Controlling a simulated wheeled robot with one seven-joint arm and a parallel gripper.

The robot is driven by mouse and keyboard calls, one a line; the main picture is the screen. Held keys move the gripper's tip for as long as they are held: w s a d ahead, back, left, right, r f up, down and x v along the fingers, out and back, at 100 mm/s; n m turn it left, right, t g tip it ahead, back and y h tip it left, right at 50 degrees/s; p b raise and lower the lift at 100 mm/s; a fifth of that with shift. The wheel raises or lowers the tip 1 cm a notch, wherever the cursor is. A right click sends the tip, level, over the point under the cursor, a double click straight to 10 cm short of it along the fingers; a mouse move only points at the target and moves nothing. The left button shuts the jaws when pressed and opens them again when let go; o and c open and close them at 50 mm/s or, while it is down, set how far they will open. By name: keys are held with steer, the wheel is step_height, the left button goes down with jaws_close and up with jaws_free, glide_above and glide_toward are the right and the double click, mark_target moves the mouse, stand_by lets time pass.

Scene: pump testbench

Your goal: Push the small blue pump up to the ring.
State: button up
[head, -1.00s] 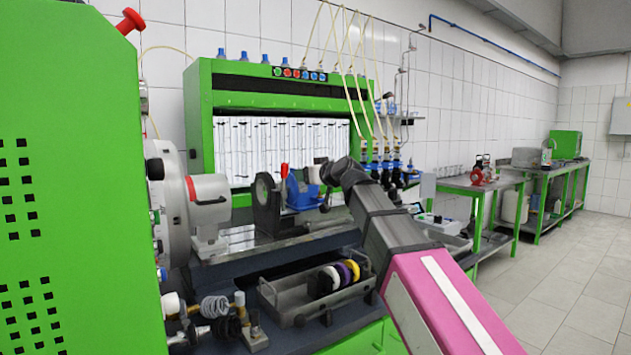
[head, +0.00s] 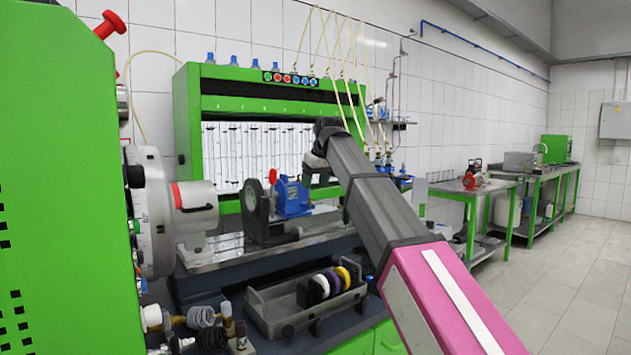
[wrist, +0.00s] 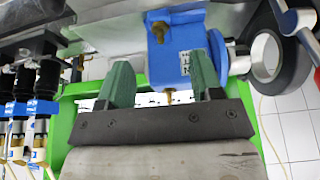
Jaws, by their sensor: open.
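The small blue pump (head: 292,198) sits upright on the metal bed of the testbench, just right of the dark upright ring (head: 257,200). In the wrist view the blue pump (wrist: 176,50) fills the upper middle, with its round flange facing the ring (wrist: 265,57). The two look very close; I cannot tell whether they touch. My gripper (head: 318,165) is at the pump's right side in the head view. In the wrist view my gripper (wrist: 167,60) is open, its green fingers spread. The right finger overlaps the pump's edge; contact is unclear.
A large grey chuck (head: 195,205) juts from the green machine at left of the ring. A grey tray (head: 290,312) with several coloured rings stands in front of the bed. A green cabinet (head: 190,130) with glass tubes rises behind.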

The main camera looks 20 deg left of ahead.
mark_target(309, 202)
steer(key=x, duration=1)
steer(key=shift+a+f, duration=0.1)
steer(key=shift+f, duration=0.05)
jaws_close()
